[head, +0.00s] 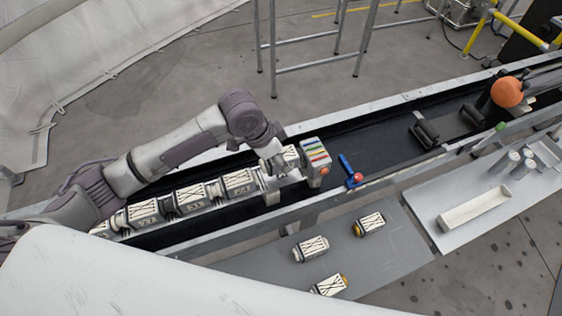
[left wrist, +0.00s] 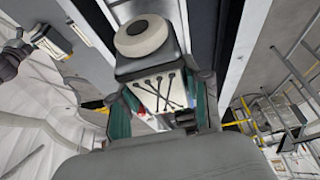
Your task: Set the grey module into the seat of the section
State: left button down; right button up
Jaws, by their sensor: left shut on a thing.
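The module in my left gripper (left wrist: 163,105) has a pale grey round cap (left wrist: 141,37) and a white face with crossed black lines. In the left wrist view it sits between the two green-sided fingers. In the head view my left gripper (head: 274,164) is over the section, and the held module (head: 290,157) shows only partly beside it. The section (head: 190,198) lies along the dark trough, with several white modules in a row and a striped end block (head: 316,153). The seat is hidden under the gripper; I cannot tell whether the module touches it. My right gripper is not in view.
Loose modules (head: 311,248), (head: 369,223) and (head: 330,286) lie on the grey table (head: 398,262). A blue-handled item with a red knob (head: 355,179) is by the trough. An orange ball (head: 508,92) is at its far end. A white tray (head: 474,209) stands right.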

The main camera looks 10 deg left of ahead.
pick_arm(q)
jog(key=shift+f, duration=0.3)
jog(key=f, duration=0.3)
jog(key=shift+w+f+p, duration=0.25)
jog(key=shift+f+p, duration=0.1)
jog(key=shift+p, duration=0.05)
jog(key=c, duration=1)
grip_release()
jog(key=shift+s+f, duration=0.1)
jog(key=shift+f, duration=0.1)
jog(key=o, duration=0.5)
jog(key=shift+c, duration=0.2)
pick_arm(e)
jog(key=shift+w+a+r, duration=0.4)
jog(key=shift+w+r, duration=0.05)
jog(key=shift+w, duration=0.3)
